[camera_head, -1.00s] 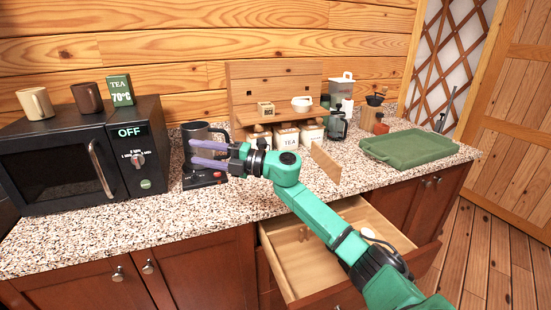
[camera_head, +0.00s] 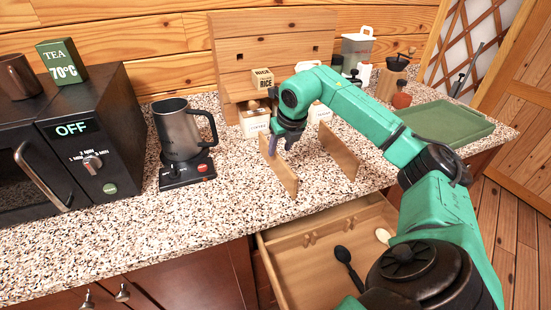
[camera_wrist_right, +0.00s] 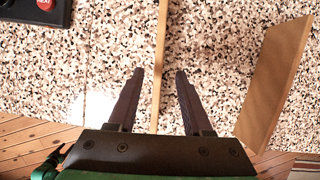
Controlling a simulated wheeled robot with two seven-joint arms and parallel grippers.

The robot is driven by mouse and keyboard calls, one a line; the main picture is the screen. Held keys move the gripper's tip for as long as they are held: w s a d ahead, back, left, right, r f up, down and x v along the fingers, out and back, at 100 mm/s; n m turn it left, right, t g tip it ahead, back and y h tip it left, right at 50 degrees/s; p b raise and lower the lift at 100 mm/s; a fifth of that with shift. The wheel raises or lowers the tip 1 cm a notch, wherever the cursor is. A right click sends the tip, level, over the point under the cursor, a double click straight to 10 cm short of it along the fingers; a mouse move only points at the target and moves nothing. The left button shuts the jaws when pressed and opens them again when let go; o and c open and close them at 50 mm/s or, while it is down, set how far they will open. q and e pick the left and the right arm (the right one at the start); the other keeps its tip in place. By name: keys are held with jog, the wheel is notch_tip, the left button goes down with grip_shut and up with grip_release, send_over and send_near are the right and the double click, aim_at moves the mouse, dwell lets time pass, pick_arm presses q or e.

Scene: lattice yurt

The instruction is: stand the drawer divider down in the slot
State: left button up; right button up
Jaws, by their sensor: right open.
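Two thin wooden boards stand on edge on the counter in the head view, a left one (camera_head: 280,170) and a right one (camera_head: 340,152); I cannot tell which is the drawer divider. My right gripper (camera_head: 281,143) is open at the left board, pointing down. In the right wrist view the left board (camera_wrist_right: 161,40) runs edge-on between the spread fingers (camera_wrist_right: 160,74), and the right board (camera_wrist_right: 272,80) is to the right. The open drawer (camera_head: 290,240) below has small wooden cleats (camera_head: 311,239) at its back wall, flanking a slot. My left gripper is out of view.
A black spoon (camera_head: 347,262) and a pale spoon (camera_head: 382,236) lie in the drawer. A kettle (camera_head: 180,132) on its base stands left of the boards, beside the microwave (camera_head: 90,150). A green tray (camera_head: 445,122) is at the right. The counter's front left is clear.

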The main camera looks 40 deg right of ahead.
aim_at(274, 161)
jog(key=p+x, duration=0.3)
jog(key=x, duration=0.5)
jog(key=shift+w+a+f, duration=0.1)
jog(key=shift+w+f, duration=0.1)
jog(key=shift+w, duration=0.1)
jog(key=shift+f, duration=0.2)
grip_shut()
